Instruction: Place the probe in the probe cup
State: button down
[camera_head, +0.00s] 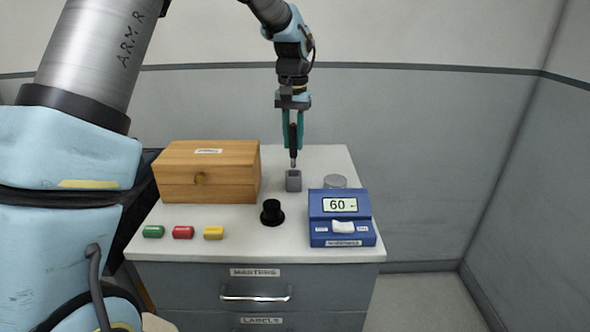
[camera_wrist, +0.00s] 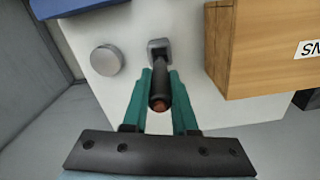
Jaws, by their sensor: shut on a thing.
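The probe (camera_head: 293,140) is a dark slim rod with a grey lower end, held upright and pointing down. My gripper (camera_head: 293,147) has its teal fingers shut on it above the table. The probe cup (camera_head: 293,182) is a small grey square holder standing on the table directly below the probe's tip. In the wrist view the probe (camera_wrist: 159,82) runs between my fingers (camera_wrist: 160,76) toward the cup (camera_wrist: 158,46).
A wooden box (camera_head: 207,172) stands left of the cup. A blue meter (camera_head: 341,228) reading 60 and a grey metal cylinder (camera_head: 335,181) are to the right. A black knob-like object (camera_head: 272,213) is in front. Green, red and yellow pieces (camera_head: 183,232) lie front left.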

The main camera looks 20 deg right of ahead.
aim_at(293, 125)
jog(key=shift+f+p, duration=0.6)
jog(key=shift+f, duration=2.55)
jog(key=c, duration=0.7)
grip_release()
jog(key=shift+f, duration=0.15)
notch_tip(293, 125, up, 12)
jog(key=shift+r+b, duration=0.2)
jog(key=shift+b, duration=0.9)
